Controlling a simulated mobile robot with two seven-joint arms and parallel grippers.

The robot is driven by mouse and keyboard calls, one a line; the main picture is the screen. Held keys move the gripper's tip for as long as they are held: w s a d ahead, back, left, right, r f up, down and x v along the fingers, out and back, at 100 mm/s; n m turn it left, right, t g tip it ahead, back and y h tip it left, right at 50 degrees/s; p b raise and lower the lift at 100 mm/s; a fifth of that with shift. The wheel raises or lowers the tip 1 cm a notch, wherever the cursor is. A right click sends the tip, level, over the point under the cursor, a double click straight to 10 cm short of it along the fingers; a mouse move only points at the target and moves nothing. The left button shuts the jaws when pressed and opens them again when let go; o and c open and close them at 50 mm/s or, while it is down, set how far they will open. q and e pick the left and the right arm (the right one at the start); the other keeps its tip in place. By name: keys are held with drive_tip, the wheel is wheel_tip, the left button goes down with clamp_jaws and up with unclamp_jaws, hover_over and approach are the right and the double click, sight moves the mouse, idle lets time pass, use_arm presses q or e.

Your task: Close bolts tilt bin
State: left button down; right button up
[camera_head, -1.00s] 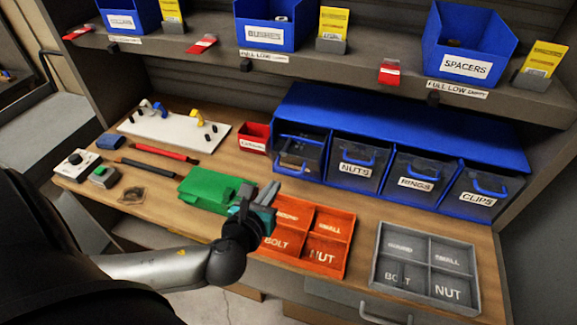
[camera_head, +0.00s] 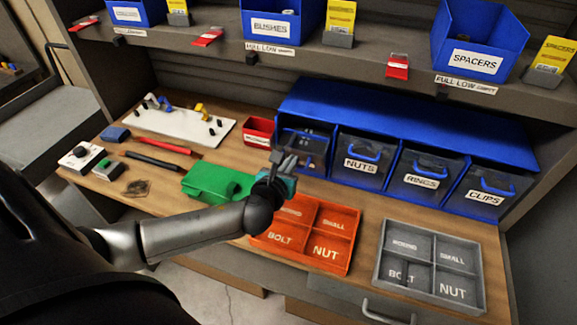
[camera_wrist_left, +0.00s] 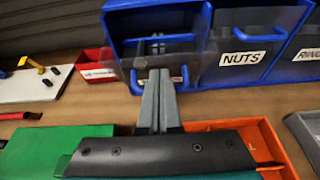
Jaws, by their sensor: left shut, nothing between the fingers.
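The bolts tilt bin (camera_head: 316,150) is the leftmost bin in the blue cabinet, left of the nuts bin. Its clear front leans outward, so it looks tilted open. In the wrist view the bin (camera_wrist_left: 205,62) shows its blue handle (camera_wrist_left: 134,82) low and forward, partly behind my fingers; its label cannot be read. My left gripper (camera_head: 284,158) is shut and empty, right in front of this bin. Its closed fingers (camera_wrist_left: 159,78) point at the bin front by the handle; whether they touch it I cannot tell. My right gripper is not in view.
The nuts bin (camera_head: 357,162), rings bin (camera_head: 420,178) and clips bin (camera_head: 480,193) look closed. A red bin (camera_head: 258,131) stands left of the cabinet. A green box (camera_head: 210,181), orange tray (camera_head: 343,223) and grey tray (camera_head: 437,239) lie on the bench in front.

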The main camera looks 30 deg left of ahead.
sight(302, 133)
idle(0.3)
use_arm(q)
drive_tip(key=w+r+p, duration=0.1)
drive_tip(key=w, duration=0.1)
drive_tip(key=w+a+r+p, duration=0.1)
drive_tip(key=w+p, duration=0.1)
drive_tip(key=w+r+p, duration=0.1)
drive_tip(key=w+p, duration=0.1)
drive_tip(key=shift+w+a+r, duration=0.15)
drive_tip(key=shift+a, duration=0.05)
drive_tip(key=shift+w+a, duration=0.1)
drive_tip(key=shift+w, duration=0.25)
drive_tip(key=shift+r, duration=0.15)
drive_tip(key=shift+w+a+r, duration=0.1)
